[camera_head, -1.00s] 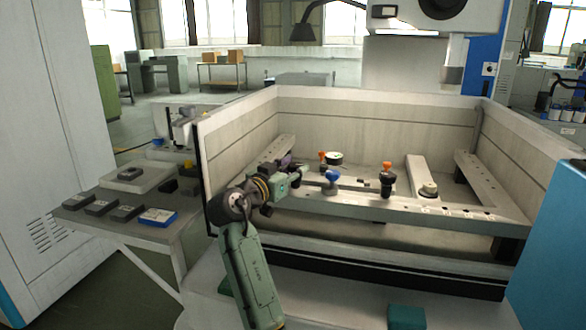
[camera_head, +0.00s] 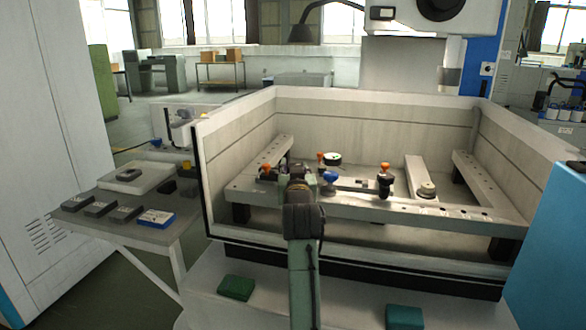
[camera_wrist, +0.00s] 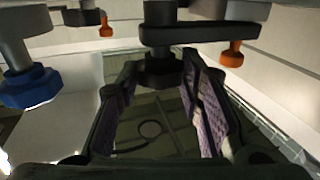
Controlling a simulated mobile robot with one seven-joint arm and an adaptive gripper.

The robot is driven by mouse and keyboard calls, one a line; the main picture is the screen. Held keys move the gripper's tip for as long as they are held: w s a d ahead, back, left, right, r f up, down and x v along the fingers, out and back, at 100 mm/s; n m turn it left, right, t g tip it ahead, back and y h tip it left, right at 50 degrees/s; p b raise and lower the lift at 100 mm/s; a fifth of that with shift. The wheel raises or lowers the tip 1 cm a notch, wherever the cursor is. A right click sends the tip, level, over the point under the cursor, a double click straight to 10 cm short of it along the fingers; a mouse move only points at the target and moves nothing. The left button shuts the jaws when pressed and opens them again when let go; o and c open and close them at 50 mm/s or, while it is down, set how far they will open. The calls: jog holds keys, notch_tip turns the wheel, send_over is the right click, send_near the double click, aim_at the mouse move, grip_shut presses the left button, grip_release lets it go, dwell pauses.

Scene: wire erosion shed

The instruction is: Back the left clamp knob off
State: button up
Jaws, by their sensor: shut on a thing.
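In the wrist view a dark knob (camera_wrist: 160,70) sits on a grey post at a black clamp arm (camera_wrist: 205,32). My gripper (camera_wrist: 158,82) has its purple-padded fingers on either side of this knob and is shut on it. An orange-tipped part (camera_wrist: 232,55) hangs from the clamp arm's other end. In the head view my gripper (camera_head: 298,178) is over the left part of the front rail, and my arm hides the knob. The left orange piece (camera_head: 267,170) shows just left of my gripper.
A blue knob (camera_head: 330,177) stands close to the right of my gripper; it also shows in the wrist view (camera_wrist: 30,87). The right clamp (camera_head: 385,181) has an orange top. A side table (camera_head: 130,223) holds several small boxes.

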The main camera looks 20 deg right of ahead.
jog(key=n+y, duration=0.1)
jog(key=n+y+b, duration=0.1)
jog(key=y, duration=0.1)
jog(key=n+y, duration=0.1)
jog(key=y, duration=0.1)
jog(key=shift+d+t, duration=0.3)
jog(key=shift+d, duration=0.05)
jog(key=shift+n+y+b, duration=0.85)
jog(key=shift+n+y, duration=0.15)
jog(key=shift+y, duration=0.7)
jog(key=o, duration=1.2)
jog(key=shift+c, duration=0.2)
jog(key=shift+r, duration=0.1)
notch_tip(320, 180, up, 10)
jog(key=shift+f, duration=0.1)
